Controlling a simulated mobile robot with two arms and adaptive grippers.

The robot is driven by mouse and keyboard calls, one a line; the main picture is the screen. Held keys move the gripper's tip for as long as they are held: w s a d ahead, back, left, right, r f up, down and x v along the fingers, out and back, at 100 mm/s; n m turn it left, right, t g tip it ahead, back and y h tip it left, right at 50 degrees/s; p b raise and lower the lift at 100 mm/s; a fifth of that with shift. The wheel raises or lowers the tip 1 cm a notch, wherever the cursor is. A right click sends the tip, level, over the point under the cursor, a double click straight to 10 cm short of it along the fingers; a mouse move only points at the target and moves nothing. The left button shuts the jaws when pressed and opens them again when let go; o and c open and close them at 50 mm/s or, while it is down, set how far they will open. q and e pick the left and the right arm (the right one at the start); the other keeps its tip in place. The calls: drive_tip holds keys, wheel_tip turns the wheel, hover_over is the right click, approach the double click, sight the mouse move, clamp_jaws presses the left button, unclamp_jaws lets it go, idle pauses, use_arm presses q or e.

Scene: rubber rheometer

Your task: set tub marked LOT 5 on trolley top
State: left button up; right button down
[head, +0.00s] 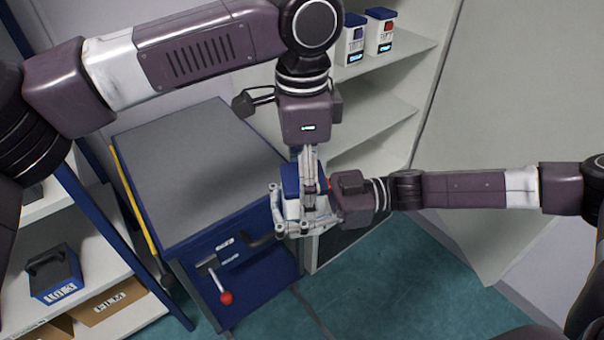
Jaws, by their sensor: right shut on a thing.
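A small white tub with a blue lid (290,183) is held by my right gripper (301,213), whose fingers are shut around it. The tub is at the right front edge of a blue cabinet with a flat grey top (195,170), which looks like the trolley. The marking on the tub is hidden or too small to read. My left gripper (310,180) points down right beside the tub, and its fingers overlap the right gripper in the picture. Whether they touch the tub or are open cannot be told. The grey top is bare.
Two more tubs, one with a blue mark (355,38) and one with a red mark (380,32), stand on a white shelf behind. A lever with a red knob (226,297) sticks out of the cabinet front. A dark blue box (54,272) sits on the left shelf.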

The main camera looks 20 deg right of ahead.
use_arm(q)
drive_tip(key=c, duration=1.3)
drive_tip(key=shift+c, duration=0.8)
use_arm(e)
drive_tip(key=c, duration=0.9)
unclamp_jaws()
drive_tip(key=shift+c, duration=0.2)
